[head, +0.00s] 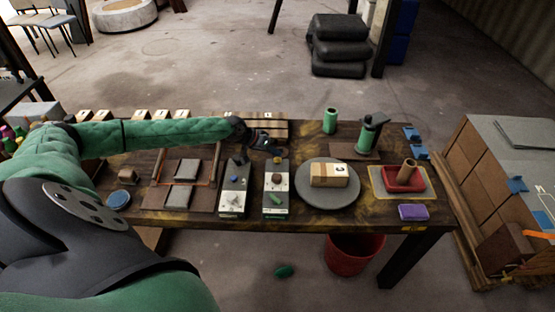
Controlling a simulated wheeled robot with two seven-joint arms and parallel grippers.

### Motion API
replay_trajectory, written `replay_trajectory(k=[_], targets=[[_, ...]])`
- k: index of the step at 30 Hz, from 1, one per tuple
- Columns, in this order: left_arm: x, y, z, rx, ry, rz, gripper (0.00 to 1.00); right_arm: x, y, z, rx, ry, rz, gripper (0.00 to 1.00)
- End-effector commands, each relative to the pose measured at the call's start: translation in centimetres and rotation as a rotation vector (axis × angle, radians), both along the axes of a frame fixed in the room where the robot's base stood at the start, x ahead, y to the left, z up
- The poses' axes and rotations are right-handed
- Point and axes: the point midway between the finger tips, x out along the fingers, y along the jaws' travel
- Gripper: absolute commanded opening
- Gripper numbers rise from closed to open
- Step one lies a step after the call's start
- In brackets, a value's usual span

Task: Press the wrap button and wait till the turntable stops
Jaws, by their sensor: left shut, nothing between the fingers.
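The turntable is a round grey disc (313,194) on the table, with a cardboard box (322,178) bearing a white label on top. Two control boxes stand left of it. The nearer one (271,208) has a dark brown round knob and a green part; the other (229,205) has a small blue button. I cannot tell which control is the wrap button. My left gripper (275,148) is shut and empty, reaching from the left above the far side of the control boxes, apart from the knobs as far as I see. My right gripper is out of view.
Right of the turntable are a red tray (404,185) holding a brown roll, a purple block (413,212) and a green and black dispenser (370,133). A green cylinder (330,120) stands behind. A red bucket (352,256) is under the table (300,222).

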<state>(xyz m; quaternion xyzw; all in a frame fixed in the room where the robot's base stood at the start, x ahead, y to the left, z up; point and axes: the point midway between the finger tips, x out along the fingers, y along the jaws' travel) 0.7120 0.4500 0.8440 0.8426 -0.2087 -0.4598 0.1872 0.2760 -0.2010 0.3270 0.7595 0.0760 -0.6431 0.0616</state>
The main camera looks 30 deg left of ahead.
Motion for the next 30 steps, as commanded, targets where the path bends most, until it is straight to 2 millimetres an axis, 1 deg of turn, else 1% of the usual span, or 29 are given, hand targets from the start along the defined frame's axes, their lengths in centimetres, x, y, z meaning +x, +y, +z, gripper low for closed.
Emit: replay_trajectory(k=[20, 30], targets=[[0.0, -0.01, -0.01, 0.0, 0.0, 0.0, 0.0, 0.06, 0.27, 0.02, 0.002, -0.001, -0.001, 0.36], [-0.04, 0.0, -0.86, 0.0, 0.001, 0.001, 0.0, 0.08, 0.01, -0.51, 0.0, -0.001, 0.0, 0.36]])
